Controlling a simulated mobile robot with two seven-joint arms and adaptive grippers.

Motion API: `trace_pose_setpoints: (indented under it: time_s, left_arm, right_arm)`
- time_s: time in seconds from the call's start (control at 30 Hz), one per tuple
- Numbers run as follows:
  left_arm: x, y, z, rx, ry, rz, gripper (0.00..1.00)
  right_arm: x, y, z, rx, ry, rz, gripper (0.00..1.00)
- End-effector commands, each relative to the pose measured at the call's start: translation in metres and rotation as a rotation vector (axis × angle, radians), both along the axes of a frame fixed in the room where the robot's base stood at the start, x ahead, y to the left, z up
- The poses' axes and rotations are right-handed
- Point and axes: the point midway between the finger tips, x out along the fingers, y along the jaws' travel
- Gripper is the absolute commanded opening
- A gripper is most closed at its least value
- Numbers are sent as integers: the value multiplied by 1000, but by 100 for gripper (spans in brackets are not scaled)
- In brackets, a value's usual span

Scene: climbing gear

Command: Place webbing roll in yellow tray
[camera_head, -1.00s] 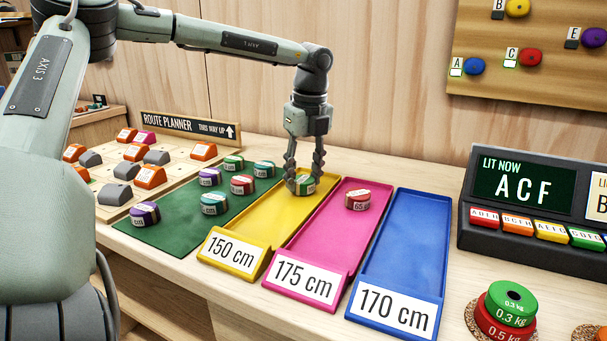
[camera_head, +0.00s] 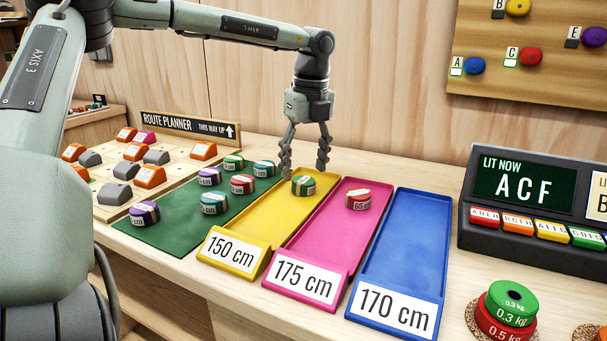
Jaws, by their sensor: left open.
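A green webbing roll with a pale label (camera_head: 303,186) lies in the far part of the yellow tray (camera_head: 243,225), which is marked 150 cm. My left gripper (camera_head: 305,170) is open and empty above the yellow tray's far end, its fingers apart and clear of the roll. Several more webbing rolls lie on the green mat (camera_head: 160,233): purple, teal, green and red ones, including a red roll (camera_head: 242,184) and a purple roll (camera_head: 145,214). My right gripper is out of view.
A pink tray (camera_head: 322,240) marked 175 cm holds one red roll (camera_head: 358,199). The blue tray (camera_head: 405,240) marked 170 cm is empty. A route planner board (camera_head: 120,190) stands left, a display box (camera_head: 530,215) and stacked weights (camera_head: 508,310) right.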

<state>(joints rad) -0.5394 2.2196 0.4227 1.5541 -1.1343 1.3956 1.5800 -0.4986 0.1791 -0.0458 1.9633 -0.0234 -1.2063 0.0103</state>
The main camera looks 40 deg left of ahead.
Motion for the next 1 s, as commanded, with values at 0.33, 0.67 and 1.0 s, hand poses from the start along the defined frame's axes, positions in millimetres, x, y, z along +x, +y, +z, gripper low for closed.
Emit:
trace_pose_setpoints:
  time_s: [0.33, 0.67, 1.0]
  left_arm:
    - [-1, -8, 73, 2, -1, 0, 62]
    - [-2, -11, 94, -1, 1, -2, 62]
    - [-2, -11, 93, 0, 1, -2, 62]
  right_arm:
    - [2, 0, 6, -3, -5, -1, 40]
    - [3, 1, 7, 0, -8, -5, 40]
    - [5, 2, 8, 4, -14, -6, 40]
